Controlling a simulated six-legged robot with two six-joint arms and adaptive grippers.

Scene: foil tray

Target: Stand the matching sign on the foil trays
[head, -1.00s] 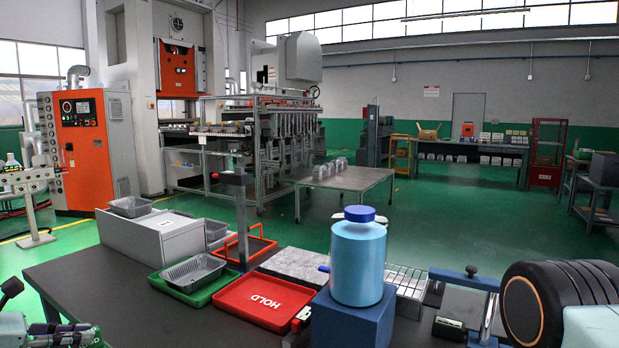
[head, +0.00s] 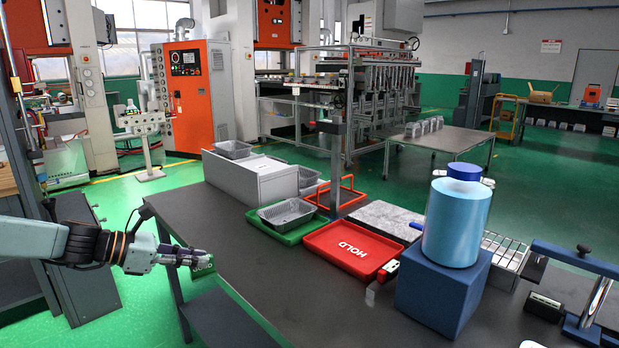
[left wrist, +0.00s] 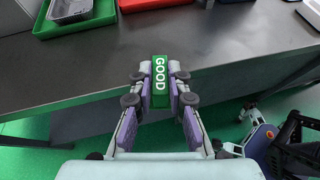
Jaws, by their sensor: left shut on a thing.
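My left gripper (head: 183,257) is shut on a small green sign (head: 203,266), held beside the table's left edge in the head view. In the left wrist view the sign (left wrist: 160,82) reads GOOD in white and sits between the fingertips (left wrist: 160,100). A foil tray (head: 287,213) lies in a green tray (head: 290,238) on the table, well right of my gripper. A red tray (head: 352,250) marked HOLD lies beside it, empty. More foil trays stand on a grey box (head: 233,148) and just behind it (head: 308,178). My right gripper is out of view.
A blue block (head: 440,295) carries a light blue bottle (head: 456,225) right of the red tray. A dark post (head: 336,165) and an orange-red frame (head: 340,197) stand behind the green tray.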

